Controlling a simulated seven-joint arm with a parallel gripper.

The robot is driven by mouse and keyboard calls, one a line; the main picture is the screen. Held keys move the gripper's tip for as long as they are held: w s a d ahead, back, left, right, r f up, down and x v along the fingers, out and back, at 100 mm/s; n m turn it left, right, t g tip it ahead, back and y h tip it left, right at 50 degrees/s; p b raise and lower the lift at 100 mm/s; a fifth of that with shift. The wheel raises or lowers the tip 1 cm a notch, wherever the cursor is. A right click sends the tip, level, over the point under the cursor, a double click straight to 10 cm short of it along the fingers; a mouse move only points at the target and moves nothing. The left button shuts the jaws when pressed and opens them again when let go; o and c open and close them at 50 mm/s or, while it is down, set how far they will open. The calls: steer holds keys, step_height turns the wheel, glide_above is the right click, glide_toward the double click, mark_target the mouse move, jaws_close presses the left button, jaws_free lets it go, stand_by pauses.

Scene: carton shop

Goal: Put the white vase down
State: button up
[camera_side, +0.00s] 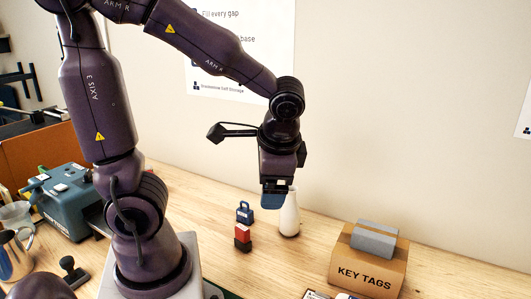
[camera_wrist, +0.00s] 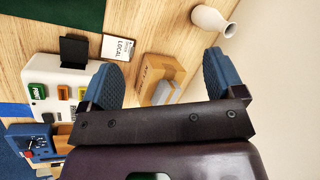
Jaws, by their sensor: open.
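The white vase (camera_side: 289,217) stands upright on the wooden table, close to the wall, in the side view. My gripper (camera_side: 273,197) is just to the left of its neck in that view, with a blue finger at about the height of the vase's top. In the wrist view the vase (camera_wrist: 212,20) shows at the top right, beyond the right finger and not between the fingers. My gripper (camera_wrist: 160,78) has its two blue fingers spread wide, with nothing held between them. I cannot tell the exact gap between the gripper and the vase.
A cardboard box marked KEY TAGS (camera_side: 367,276) with a grey block (camera_side: 374,241) on top stands to the right. A red and black block (camera_side: 243,238) and a blue padlock-like item (camera_side: 245,212) stand left of the vase. A white device with coloured buttons (camera_wrist: 50,117) shows in the wrist view.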

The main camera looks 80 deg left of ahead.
steer(key=s+d+r+n+t+h, duration=0.2)
steer(key=d+r+t+h, duration=0.2)
steer(key=d+r+t, duration=0.1)
step_height(320, 180, up, 2)
steer(key=shift+s+r+t, duration=0.15)
steer(key=shift+r+t, duration=0.05)
steer(key=shift+t, duration=0.3)
